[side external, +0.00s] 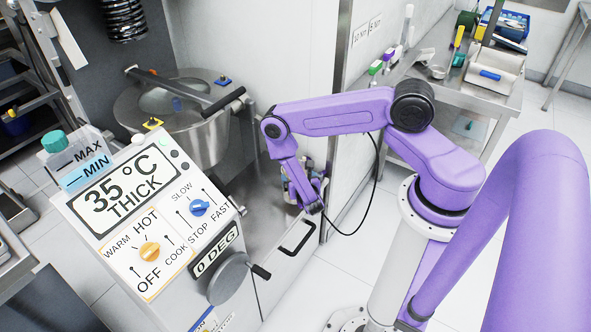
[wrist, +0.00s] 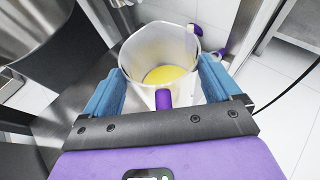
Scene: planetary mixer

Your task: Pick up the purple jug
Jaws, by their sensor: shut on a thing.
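The jug (wrist: 170,48) has a pale, see-through body with purple handle parts, and yellow contents (wrist: 165,76) lie in its bottom. In the wrist view I look down into its open mouth. My gripper (wrist: 162,88) has its blue fingers on either side of the jug, shut on its body, with one purple handle part between them. In the side view my gripper (side external: 303,190) is low beside the mixer, near the wall panel. The jug is mostly hidden there behind my gripper, and I cannot tell whether it touches the surface below.
The mixer bowl (side external: 180,120) stands left of my gripper. The control panel (side external: 150,215), with knobs and a crank, is in the foreground. A drawer-like handle (side external: 297,238) is just below my gripper. A metal table (side external: 450,85) with utensils stands at the back right.

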